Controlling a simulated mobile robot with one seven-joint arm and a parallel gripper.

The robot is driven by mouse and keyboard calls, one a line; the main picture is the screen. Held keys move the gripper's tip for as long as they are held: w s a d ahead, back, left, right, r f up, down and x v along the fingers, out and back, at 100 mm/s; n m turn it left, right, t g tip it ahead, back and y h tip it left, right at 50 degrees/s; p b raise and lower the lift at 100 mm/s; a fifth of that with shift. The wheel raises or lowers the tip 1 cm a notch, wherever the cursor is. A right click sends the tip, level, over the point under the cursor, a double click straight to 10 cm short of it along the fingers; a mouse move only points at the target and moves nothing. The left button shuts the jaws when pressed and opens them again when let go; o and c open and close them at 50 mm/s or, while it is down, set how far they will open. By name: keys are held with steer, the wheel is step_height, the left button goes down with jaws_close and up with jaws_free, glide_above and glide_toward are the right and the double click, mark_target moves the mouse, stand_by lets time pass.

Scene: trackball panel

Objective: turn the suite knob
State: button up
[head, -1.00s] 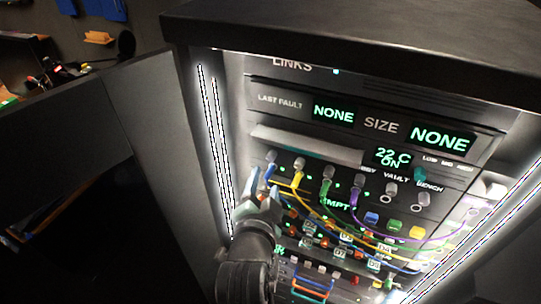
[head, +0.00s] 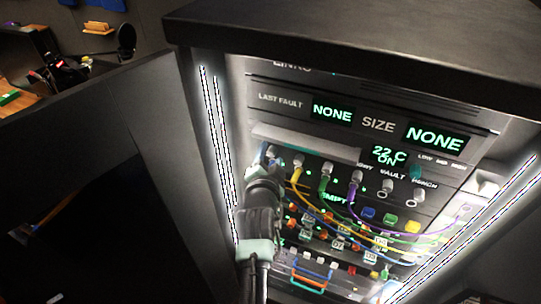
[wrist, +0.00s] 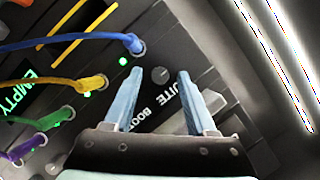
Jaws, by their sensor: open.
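The suite knob (wrist: 160,75) is a small dark round knob with a light mark, next to the printed word SUITE in the wrist view. My gripper (wrist: 160,72) is open, with one pale blue finger on each side of the knob in that view. I cannot tell whether the fingertips reach the panel or touch the knob. In the head view my gripper (head: 264,168) is at the panel's left side, near the blue cable's plug, and hides the knob.
The blue cable (wrist: 70,42), yellow cable (wrist: 65,88) and green cable (wrist: 30,117) plug in close to the left finger. A light strip (head: 217,150) runs along the cabinet's left wall. The cabinet top (head: 350,30) overhangs the panel.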

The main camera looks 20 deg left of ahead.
jaws_close()
steer(key=shift+n, duration=0.3)
stand_by(0.3)
steer(key=n+h+b, duration=0.2)
steer(key=shift+a+n+g, duration=0.2)
steer(key=shift+n+g, duration=0.1)
steer(key=shift+g, duration=0.1)
steer(key=n+h+b, duration=0.2)
steer(key=n, duration=0.1)
steer(key=shift+a+b, duration=0.2)
steer(key=shift+b, duration=0.15)
steer(key=n+h+b, duration=0.2)
steer(key=n, duration=0.1)
steer(key=shift+a+f+b, duration=0.1)
steer(key=shift+a+b, duration=0.05)
steer(key=shift+b, duration=0.2)
steer(key=shift+a+n+h+b, duration=0.15)
steer(key=shift+n+h+b, duration=1.05)
steer(key=shift+n, duration=0.4)
steer(key=shift+t, duration=0.3)
